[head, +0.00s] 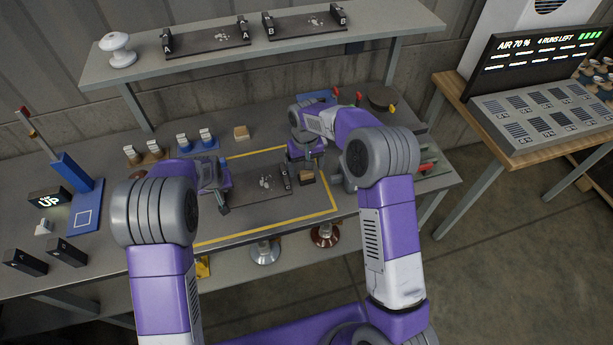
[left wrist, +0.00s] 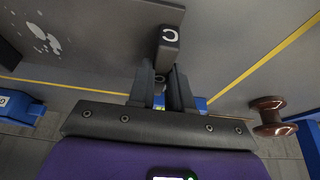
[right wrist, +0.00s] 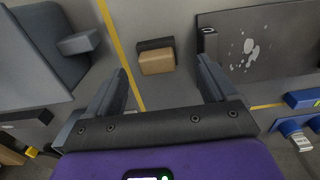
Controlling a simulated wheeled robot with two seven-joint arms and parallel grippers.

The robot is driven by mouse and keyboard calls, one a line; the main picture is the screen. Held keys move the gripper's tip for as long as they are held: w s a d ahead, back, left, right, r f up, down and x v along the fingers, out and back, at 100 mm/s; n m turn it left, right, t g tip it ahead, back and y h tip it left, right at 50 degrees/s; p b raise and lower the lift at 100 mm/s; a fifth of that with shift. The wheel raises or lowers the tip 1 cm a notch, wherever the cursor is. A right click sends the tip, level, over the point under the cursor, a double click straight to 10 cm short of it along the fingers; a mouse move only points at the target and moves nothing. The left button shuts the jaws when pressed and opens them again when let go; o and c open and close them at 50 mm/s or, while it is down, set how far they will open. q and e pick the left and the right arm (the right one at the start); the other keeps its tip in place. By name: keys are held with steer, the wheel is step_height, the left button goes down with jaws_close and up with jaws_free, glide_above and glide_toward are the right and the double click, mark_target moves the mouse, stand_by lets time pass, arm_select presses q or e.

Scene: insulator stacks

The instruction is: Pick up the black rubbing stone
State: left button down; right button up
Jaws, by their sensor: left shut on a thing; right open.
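A small block with a black part (right wrist: 155,43) and a tan part (right wrist: 157,64) lies on the bench in the right wrist view. I cannot tell whether these are one piece or two touching. In the head view the block (head: 306,177) sits right of the dark plate. My right gripper (right wrist: 165,90) is open and empty, with the block ahead between its fingers; in the head view its fingers are partly hidden. My left gripper (left wrist: 170,85) is shut on a black end block marked C (left wrist: 168,38), at the left end of the plate in the head view.
The dark plate (head: 250,192) with pale chips lies inside a yellow outline. Another tan block (head: 241,132) and several blue and brown bottle-like parts stand behind. A shelf (head: 220,58) runs above.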

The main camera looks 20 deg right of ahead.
mark_target(306, 173)
step_height(306, 173, down, 4)
steer(key=shift+d+f, duration=0.15)
steer(key=shift+f, duration=0.1)
steer(key=c, duration=1.3)
step_height(306, 173, up, 10)
steer(key=shift+r, duration=0.1)
steer(key=shift+c, duration=0.2)
